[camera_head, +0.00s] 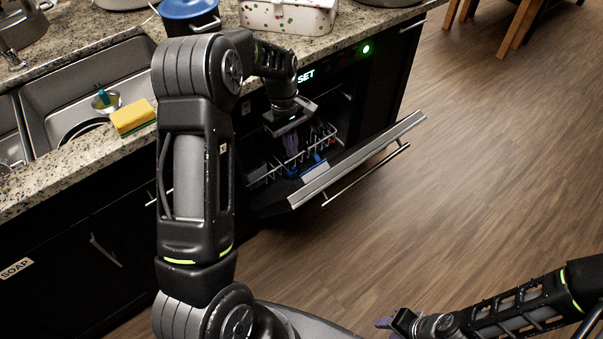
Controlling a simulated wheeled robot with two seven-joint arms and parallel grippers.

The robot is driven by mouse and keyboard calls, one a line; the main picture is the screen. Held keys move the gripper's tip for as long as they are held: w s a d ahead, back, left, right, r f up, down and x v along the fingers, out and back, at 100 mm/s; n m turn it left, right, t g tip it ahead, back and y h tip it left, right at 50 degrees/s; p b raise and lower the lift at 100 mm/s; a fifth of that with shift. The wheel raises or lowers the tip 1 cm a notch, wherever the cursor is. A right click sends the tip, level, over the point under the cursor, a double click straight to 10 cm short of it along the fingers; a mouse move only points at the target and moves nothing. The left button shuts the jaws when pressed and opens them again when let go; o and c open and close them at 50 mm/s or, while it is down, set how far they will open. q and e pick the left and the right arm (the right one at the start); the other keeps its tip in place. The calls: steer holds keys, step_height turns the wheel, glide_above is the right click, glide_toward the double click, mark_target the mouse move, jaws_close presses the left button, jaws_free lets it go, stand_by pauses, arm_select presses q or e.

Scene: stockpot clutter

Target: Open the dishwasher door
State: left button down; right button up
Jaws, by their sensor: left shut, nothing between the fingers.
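The dishwasher door (360,160) is partly open, tilted outward from the counter front with its silver top edge facing up. Its bar handle (368,175) is on the outer side. My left arm reaches over from the left, and my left gripper (291,148) points down into the gap behind the door's top edge. Its purple fingers look shut and empty, over the rack (265,178). I cannot tell whether they touch the door. My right gripper (384,323) is low at the bottom edge, far from the door; its fingers are too cut off to judge.
The granite counter holds a blue-lidded pot (188,10), a patterned white box (290,15) and a yellow sponge (133,117) beside the sink (85,85). The wooden floor (470,160) in front of and right of the door is clear. Wooden furniture legs (515,28) stand at the top right.

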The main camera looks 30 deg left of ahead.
arm_select(q)
glide_above(301, 175)
steer(key=s+a, duration=0.1)
steer(key=a, duration=0.1)
step_height(301, 175, down, 6)
steer(key=r, duration=0.1)
steer(key=d+f, duration=0.1)
steer(key=s+d+f+p, duration=0.1)
steer(key=d, duration=0.1)
steer(key=shift+s+f, duration=0.1)
steer(key=shift+s, duration=0.1)
steer(key=shift+s+d+f+p, duration=0.1)
steer(key=shift+d+f+p, duration=0.2)
arm_select(e)
steer(key=shift+r, duration=0.85)
arm_select(q)
steer(key=shift+d, duration=0.1)
arm_select(e)
steer(key=shift+f, duration=0.1)
